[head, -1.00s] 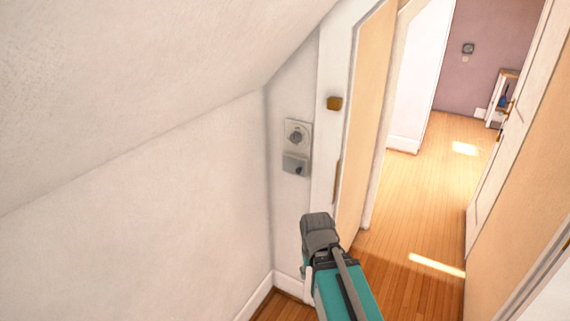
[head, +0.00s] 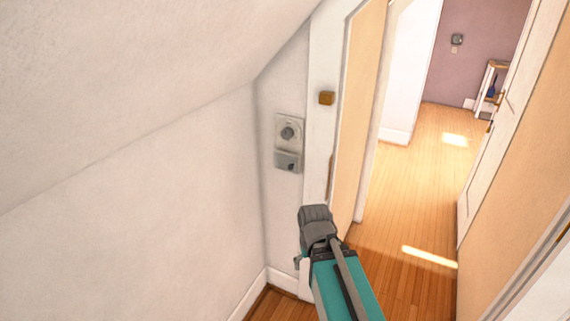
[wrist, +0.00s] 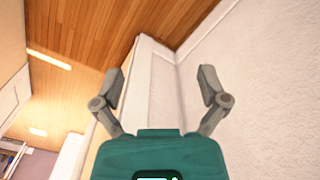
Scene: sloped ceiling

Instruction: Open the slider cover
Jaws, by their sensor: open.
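A pale wall unit (head: 289,144) is mounted on the narrow wall beside the door frame in the head view. Its upper part has a round dark knob or socket, and its lower part is a grey cover (head: 288,162) with a small dark spot. I cannot tell from here how the cover slides. My gripper (head: 316,212) is below and a little right of the unit, apart from it. In the wrist view my gripper (wrist: 160,82) has its two fingers spread wide with nothing between them. The unit does not show in the wrist view.
A sloped ceiling (head: 130,80) comes down close on the left. A white door frame with a brass-coloured latch (head: 327,98) stands right of the unit. An open doorway leads to a wooden floor (head: 415,180) with free room. A door (head: 510,190) stands at right.

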